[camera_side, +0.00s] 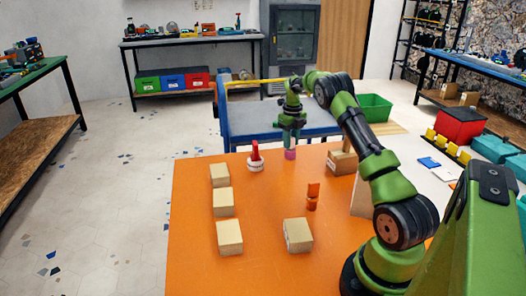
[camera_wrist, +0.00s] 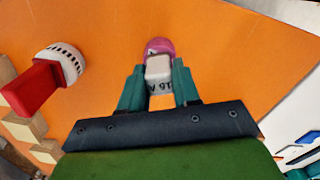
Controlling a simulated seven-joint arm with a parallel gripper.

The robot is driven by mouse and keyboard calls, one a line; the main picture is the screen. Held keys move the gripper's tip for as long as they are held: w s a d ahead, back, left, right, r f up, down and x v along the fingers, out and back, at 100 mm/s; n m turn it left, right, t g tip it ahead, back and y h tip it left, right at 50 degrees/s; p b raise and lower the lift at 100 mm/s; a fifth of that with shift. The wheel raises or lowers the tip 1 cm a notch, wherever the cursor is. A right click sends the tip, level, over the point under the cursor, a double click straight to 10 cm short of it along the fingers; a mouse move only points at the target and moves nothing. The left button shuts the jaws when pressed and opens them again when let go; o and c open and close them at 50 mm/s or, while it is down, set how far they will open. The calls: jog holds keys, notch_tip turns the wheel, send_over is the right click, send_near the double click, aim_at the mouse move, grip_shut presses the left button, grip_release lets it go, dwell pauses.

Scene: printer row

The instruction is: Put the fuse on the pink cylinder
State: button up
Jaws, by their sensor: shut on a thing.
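The pink cylinder (camera_side: 290,154) stands upright near the far edge of the orange table. It shows in the wrist view as a pink round top (camera_wrist: 158,45) just beyond my fingertips. My gripper (camera_side: 290,142) points down directly over it in the side view. In the wrist view my gripper (camera_wrist: 158,75) is shut on the fuse (camera_wrist: 159,68), a small pale grey-white piece with dark lettering. The fuse partly covers the pink cylinder there, and I cannot tell whether the two touch.
A red-handled piece with a white ribbed base (camera_side: 255,164) stands left of the cylinder. Several wooden blocks (camera_side: 223,202) line the orange table's (camera_side: 270,205) left side. The table's middle is clear.

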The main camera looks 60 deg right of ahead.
jog(key=o, duration=1)
jog(key=shift+o, duration=0.2)
jog(key=shift+r, duration=0.1)
notch_tip(320, 180, up, 12)
jog(key=s+a+r+n+t, duration=0.1)
jog(key=a+r+n+t, duration=0.1)
jog(key=a+r+n, duration=0.6)
jog(key=s+a+r+n+t, duration=0.2)
jog(key=a+r+n, duration=0.3)
jog(key=a+n, duration=0.7)
jog(key=s+a+f+n+t+y, duration=0.1)
jog(key=s+a+f+n, duration=0.1)
jog(key=s+a+n, duration=0.6)
jog(key=s+a+f+n+t+y, duration=0.1)
jog(key=s+a+f+n+t, duration=0.1)
jog(key=s+a+n, duration=0.5)
jog(key=shift+s+a+f+n, duration=0.4)
jog(key=shift+a+f+n, duration=0.4)
jog(key=shift+a, duration=2.45)
